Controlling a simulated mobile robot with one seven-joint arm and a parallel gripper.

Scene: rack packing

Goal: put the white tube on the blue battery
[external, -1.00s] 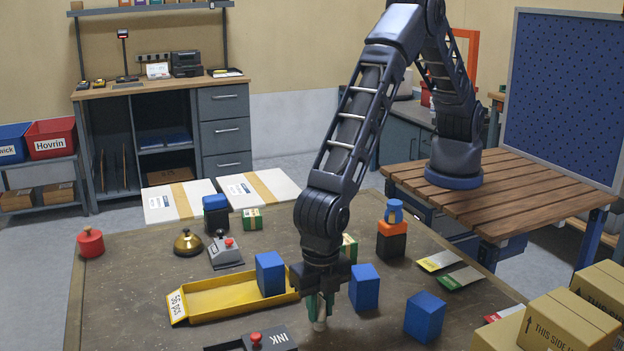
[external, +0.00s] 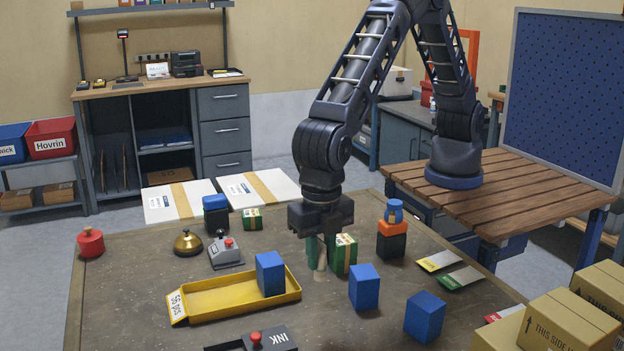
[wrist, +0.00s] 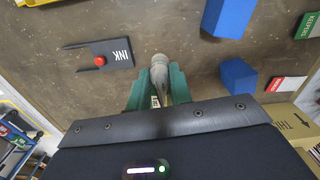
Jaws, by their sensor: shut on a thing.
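My gripper (external: 320,250) has green fingers and is shut on the white tube (external: 319,266), a small off-white tube pointing downward. The tube also shows between the fingers in the wrist view (wrist: 159,68); its upper part is hidden by the fingers. It appears to be held above the table. The blue battery (external: 215,215) looks to be the black block with a blue top at the back left of the table, upright, its top bare. My gripper is to the right of it and nearer the camera, well apart.
A yellow tray (external: 217,304) holding a blue block (external: 270,273) lies left of my gripper. A green box (external: 344,254) is close on its right. Two blue blocks (external: 364,287) stand front right. A bell (external: 188,243) and a grey button device (external: 225,251) stand near the battery.

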